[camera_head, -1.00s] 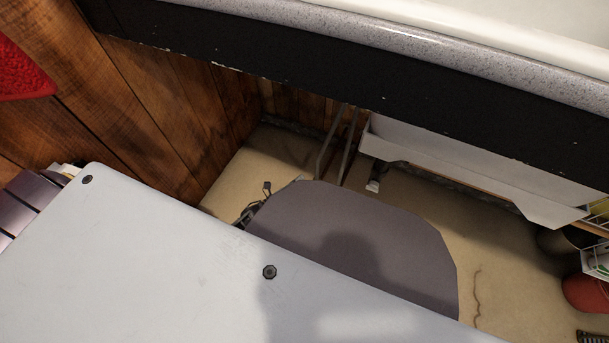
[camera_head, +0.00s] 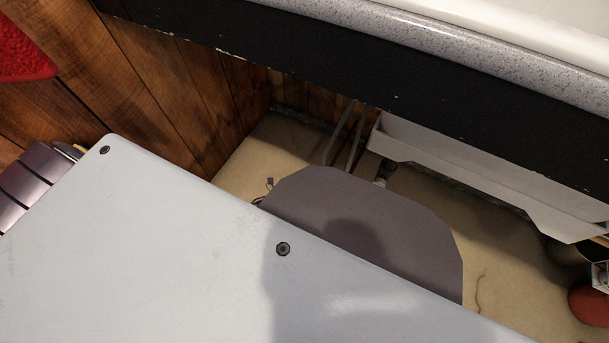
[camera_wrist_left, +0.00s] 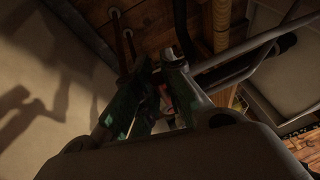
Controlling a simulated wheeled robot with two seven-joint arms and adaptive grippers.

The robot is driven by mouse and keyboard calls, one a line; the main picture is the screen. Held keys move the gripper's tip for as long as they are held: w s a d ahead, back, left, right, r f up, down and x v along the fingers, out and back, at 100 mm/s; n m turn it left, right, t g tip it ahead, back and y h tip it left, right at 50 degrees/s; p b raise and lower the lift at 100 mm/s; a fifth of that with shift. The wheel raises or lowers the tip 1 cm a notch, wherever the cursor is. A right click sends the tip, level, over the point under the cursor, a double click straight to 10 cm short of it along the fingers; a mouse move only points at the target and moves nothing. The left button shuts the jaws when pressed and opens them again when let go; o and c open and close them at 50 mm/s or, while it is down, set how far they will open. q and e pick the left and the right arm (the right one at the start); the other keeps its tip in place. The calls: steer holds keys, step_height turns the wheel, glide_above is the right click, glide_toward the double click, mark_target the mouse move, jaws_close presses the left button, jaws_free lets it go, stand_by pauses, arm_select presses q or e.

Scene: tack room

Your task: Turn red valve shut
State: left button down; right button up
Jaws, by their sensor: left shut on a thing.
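My left gripper (camera_wrist_left: 160,72) shows in the dark left wrist view, its two fingers reaching toward pipes under wooden boards. A small red part, likely the red valve (camera_wrist_left: 167,98), shows between the fingers. The fingers are closed on it, and they hide most of its shape. I cannot tell how far the valve is turned. In the head view neither the valve nor my grippers can be made out. My right gripper is in neither view.
Metal pipes (camera_wrist_left: 235,57) run close beside the left fingers. In the head view a dark-fronted counter (camera_head: 330,85) crosses the top, with a white tray (camera_head: 480,175) below it. A wood-panelled wall (camera_head: 150,85) stands left. Beige floor (camera_head: 410,190) shows beneath.

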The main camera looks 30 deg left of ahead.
arm_select(q)
steer(key=shift+f, duration=0.1)
steer(key=c, duration=1.5)
jaws_free()
steer(key=shift+s, duration=0.1)
steer(key=v, duration=1.2)
